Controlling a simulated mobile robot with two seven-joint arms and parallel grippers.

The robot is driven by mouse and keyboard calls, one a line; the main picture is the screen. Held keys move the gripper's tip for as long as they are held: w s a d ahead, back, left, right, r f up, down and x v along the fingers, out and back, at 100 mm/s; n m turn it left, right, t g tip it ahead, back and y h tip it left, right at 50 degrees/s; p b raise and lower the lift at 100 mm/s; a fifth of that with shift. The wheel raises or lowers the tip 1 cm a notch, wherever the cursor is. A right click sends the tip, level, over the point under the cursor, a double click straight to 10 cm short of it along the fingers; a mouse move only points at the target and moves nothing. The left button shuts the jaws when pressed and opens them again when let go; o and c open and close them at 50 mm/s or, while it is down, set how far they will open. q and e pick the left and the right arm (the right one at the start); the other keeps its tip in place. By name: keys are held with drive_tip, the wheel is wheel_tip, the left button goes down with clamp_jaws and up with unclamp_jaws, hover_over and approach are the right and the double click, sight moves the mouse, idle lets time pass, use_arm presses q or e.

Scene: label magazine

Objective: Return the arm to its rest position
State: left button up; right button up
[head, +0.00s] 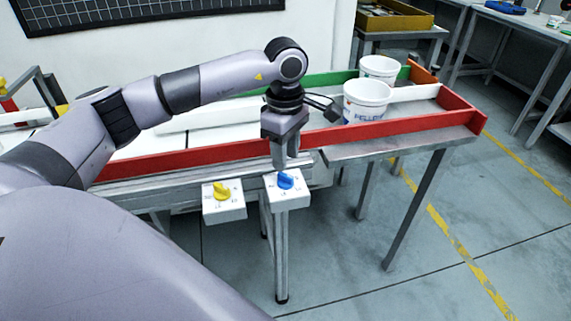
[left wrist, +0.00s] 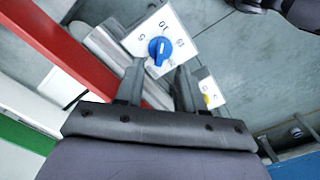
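My left gripper (head: 284,160) hangs pointing down from my left arm, just above a blue knob (head: 286,180) on a white dial box at the front edge of the conveyor. In the left wrist view the two fingers (left wrist: 160,72) stand apart with nothing between them. The blue knob (left wrist: 159,50) shows beyond the fingertips, apart from them, on its white numbered face. A yellow knob (head: 221,191) on a second white box is to the left; a bit of it shows in the left wrist view (left wrist: 207,99). My right gripper is not in view.
The conveyor has a red front rail (head: 390,130) and a green back rail (head: 318,82). Two white tubs, a near one (head: 367,103) and a far one (head: 380,68), stand on it to the right of my gripper. The floor in front is clear.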

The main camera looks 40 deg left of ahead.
use_arm(q)
drive_tip(key=shift+r, duration=1.2)
